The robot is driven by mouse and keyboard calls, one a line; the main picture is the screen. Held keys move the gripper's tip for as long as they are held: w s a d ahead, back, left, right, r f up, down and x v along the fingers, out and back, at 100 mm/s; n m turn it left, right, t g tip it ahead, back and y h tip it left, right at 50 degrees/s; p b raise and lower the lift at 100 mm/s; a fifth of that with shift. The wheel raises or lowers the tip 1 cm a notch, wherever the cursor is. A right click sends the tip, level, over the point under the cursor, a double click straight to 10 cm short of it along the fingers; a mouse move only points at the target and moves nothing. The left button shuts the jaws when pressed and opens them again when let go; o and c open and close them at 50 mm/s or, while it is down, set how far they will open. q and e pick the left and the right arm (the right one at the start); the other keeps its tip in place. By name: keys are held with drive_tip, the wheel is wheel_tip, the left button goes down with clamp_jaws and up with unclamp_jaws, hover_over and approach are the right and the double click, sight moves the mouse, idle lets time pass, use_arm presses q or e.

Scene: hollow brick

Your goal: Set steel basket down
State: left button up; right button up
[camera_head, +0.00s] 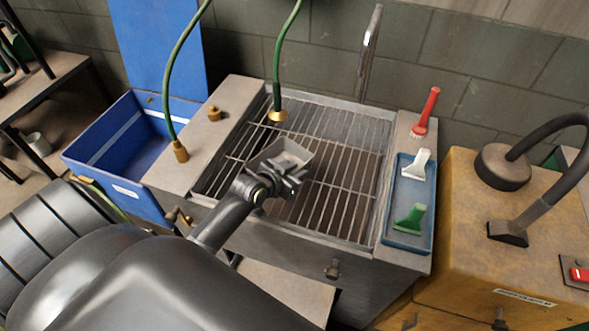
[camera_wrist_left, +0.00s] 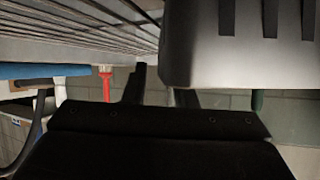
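The steel basket (camera_head: 291,153) is a small grey open-topped box over the middle of the wire grate (camera_head: 345,180) in the head view. Whether it rests on the grate is hidden from this angle. My left gripper (camera_head: 280,178) is at its near side. In the left wrist view, which appears upside down, the slotted basket (camera_wrist_left: 235,60) fills the upper right. My left gripper's fingers (camera_wrist_left: 160,92) stand apart there, one left of the basket's edge and one partly hidden behind its rim. A gap shows between the left finger and the basket. My right gripper is not in view.
A green hose with brass nozzle (camera_head: 277,115) hangs just behind the basket. A blue bin (camera_head: 120,150) stands left. The grate's right side is clear.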

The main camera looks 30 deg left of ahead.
use_arm(q)
drive_tip(key=shift+r, duration=0.2)
drive_tip(key=shift+s, duration=0.25)
drive_tip(key=v, duration=1.1)
drive_tip(key=shift+s+r+b, duration=0.2)
drive_tip(key=shift+r+b, duration=0.1)
drive_tip(key=shift+b, duration=0.15)
